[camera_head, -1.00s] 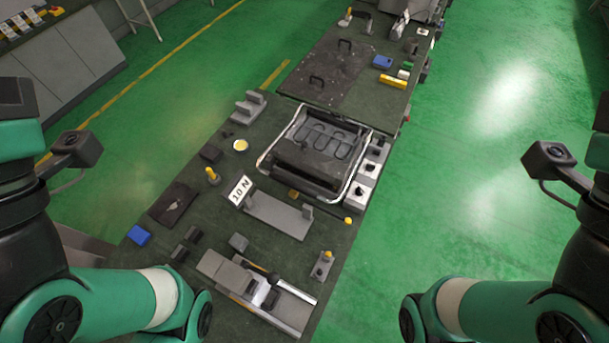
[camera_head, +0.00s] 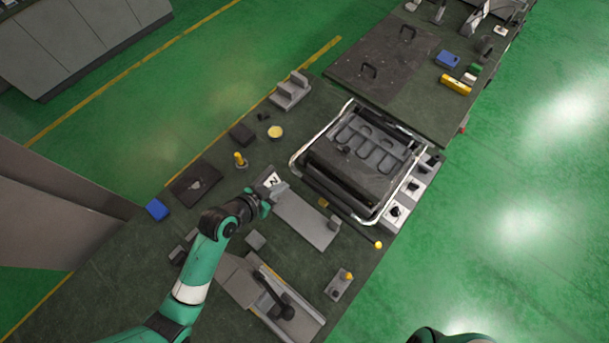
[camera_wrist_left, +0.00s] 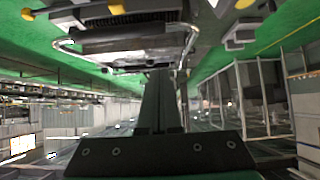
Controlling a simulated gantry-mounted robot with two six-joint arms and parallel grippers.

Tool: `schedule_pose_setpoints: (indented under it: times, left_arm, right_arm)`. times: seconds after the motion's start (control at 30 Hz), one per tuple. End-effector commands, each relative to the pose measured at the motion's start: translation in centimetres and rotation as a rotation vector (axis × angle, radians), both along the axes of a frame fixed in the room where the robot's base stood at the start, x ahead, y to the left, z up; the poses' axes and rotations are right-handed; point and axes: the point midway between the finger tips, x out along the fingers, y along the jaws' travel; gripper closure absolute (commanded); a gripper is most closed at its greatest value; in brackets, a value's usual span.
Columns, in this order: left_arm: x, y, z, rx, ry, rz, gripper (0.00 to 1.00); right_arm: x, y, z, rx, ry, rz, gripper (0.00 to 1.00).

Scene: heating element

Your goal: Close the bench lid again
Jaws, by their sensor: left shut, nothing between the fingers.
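A dark unit with a looped heating element (camera_head: 365,150) and a bright metal frame (camera_head: 318,135) around it sits on the bench (camera_head: 205,240). The unit's dark slab (camera_head: 345,178) covers its near part, while the loops show at its far part. A flat dark panel with two handles (camera_head: 392,68) lies at the far end; I cannot tell which part is the bench lid. My left gripper (camera_head: 277,188) is shut and empty, left of the unit and apart from it. The left wrist view shows its fingers (camera_wrist_left: 160,95) below the metal frame (camera_wrist_left: 125,45). My right gripper is out of view.
A grey plate (camera_head: 305,218) lies beside my left gripper. A yellow-topped peg (camera_head: 240,160) and a yellow disc (camera_head: 276,132) stand left of the unit. Switch boxes (camera_head: 396,210) line its right side. A grey slide fixture (camera_head: 285,305) is in front.

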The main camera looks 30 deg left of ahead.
Motion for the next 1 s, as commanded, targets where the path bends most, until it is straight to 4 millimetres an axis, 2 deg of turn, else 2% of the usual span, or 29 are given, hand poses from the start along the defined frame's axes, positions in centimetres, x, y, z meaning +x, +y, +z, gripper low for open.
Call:
schedule_pose_setpoints:
  times: [0.17,0.4,0.47,0.67,0.8,1.0]
  left_arm:
    - [0.7,0.0,-0.5,0.002,-0.005,0.000,1.00]
    - [4.1,-0.5,-3.7,0.003,-0.008,-0.002,1.00]
    - [5.1,-0.7,-3.9,0.002,-0.005,-0.002,1.00]
    - [8.3,-1.1,-6.5,0.002,-0.005,-0.001,1.00]
    - [8.3,-1.1,-8.8,0.001,-0.003,0.000,1.00]
    - [8.5,-1.1,-9.8,0.002,-0.007,0.000,1.00]
  right_arm:
    - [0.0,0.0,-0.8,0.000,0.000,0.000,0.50]
    - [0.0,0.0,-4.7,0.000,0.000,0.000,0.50]
    - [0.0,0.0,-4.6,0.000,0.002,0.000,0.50]
    - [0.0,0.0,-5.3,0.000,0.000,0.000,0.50]
    - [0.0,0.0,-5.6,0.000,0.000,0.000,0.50]
    - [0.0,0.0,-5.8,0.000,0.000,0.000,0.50]
